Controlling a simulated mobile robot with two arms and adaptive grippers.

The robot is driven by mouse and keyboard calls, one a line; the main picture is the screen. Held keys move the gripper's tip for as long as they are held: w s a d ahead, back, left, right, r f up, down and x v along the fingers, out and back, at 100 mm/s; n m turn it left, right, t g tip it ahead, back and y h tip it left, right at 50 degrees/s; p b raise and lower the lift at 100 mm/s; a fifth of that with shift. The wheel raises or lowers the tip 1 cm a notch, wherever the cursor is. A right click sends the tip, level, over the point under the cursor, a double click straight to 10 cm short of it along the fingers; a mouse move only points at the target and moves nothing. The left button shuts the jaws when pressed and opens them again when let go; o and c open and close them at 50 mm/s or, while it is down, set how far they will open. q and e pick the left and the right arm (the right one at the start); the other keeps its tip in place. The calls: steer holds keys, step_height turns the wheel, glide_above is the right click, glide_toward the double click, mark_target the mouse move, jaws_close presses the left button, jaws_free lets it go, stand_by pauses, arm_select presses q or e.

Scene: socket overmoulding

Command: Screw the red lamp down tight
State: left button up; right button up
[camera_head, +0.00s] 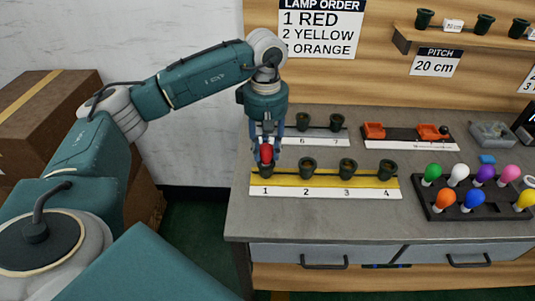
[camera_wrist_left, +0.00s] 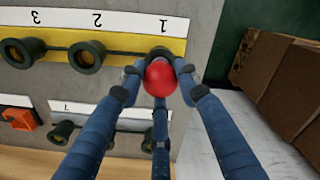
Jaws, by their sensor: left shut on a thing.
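The red lamp (camera_head: 266,153) stands upright at socket 1 (camera_head: 262,174), the leftmost dark socket on the yellow strip (camera_head: 326,180). My left gripper (camera_head: 267,150) points down over it and is shut on the lamp. In the left wrist view the red lamp (camera_wrist_left: 160,79) sits between the blue fingers of my left gripper (camera_wrist_left: 158,85), with the dark socket rim (camera_wrist_left: 160,53) just behind it. The lamp's base is hidden, so I cannot tell how deep it sits. Sockets 2 (camera_head: 307,168), 3 (camera_head: 347,169) and 4 (camera_head: 386,169) are empty. My right gripper is out of view.
A black rack (camera_head: 421,203) at the right holds several coloured lamps. Behind the yellow strip are a second socket row (camera_head: 345,138) and orange parts (camera_head: 374,130). A sign (camera_head: 320,28) lists 1 red, 2 yellow, orange below. The front of the grey bench (camera_head: 330,218) is clear.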

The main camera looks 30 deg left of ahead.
arm_select(q)
steer(key=o, duration=1)
steer(key=shift+m, duration=0.3)
steer(key=shift+o, duration=0.2)
steer(key=shift+r, duration=0.1)
step_height(320, 180, up, 8)
steer(key=shift+f, duration=0.1)
